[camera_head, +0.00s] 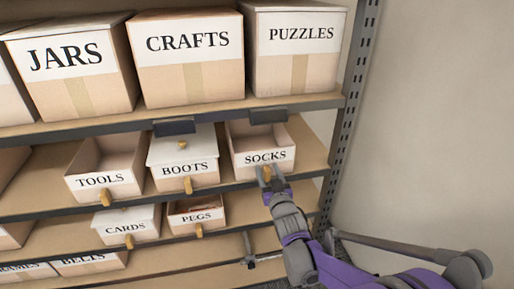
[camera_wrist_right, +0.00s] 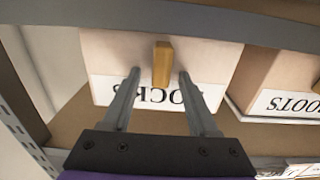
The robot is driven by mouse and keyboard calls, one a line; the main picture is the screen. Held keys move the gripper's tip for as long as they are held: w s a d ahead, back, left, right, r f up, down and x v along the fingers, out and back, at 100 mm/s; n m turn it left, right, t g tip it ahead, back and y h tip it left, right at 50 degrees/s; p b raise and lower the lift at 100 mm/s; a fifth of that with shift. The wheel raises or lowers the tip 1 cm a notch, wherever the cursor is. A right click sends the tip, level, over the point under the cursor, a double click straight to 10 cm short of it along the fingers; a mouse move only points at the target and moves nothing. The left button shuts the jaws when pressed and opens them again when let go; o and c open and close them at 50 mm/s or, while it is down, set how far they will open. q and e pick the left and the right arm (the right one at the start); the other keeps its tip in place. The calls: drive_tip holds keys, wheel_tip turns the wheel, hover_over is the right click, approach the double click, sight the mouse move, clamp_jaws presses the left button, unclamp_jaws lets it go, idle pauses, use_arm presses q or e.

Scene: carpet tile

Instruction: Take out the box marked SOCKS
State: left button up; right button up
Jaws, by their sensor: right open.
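The SOCKS box (camera_head: 284,156) is an open-topped tan box with a white front label, at the right end of the middle shelf. A wooden handle (camera_wrist_right: 161,63) sticks out of its front. My right gripper (camera_head: 265,172) is at the box's front and hides part of the handle in the head view. In the right wrist view the open fingers (camera_wrist_right: 158,74) are on either side of the handle, with gaps between, and the label reads upside down. My left gripper is not in view.
The BOOTS box (camera_head: 184,172) with a lid stands to the left, then the open TOOLS box (camera_head: 98,183). The PUZZLES box (camera_head: 297,70) is on the shelf above, whose edge overhangs. A perforated rack post (camera_head: 346,115) stands at the right. CARDS (camera_head: 126,226) and PEGS (camera_head: 197,216) sit below.

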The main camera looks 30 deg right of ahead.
clamp_jaws()
idle(0.5)
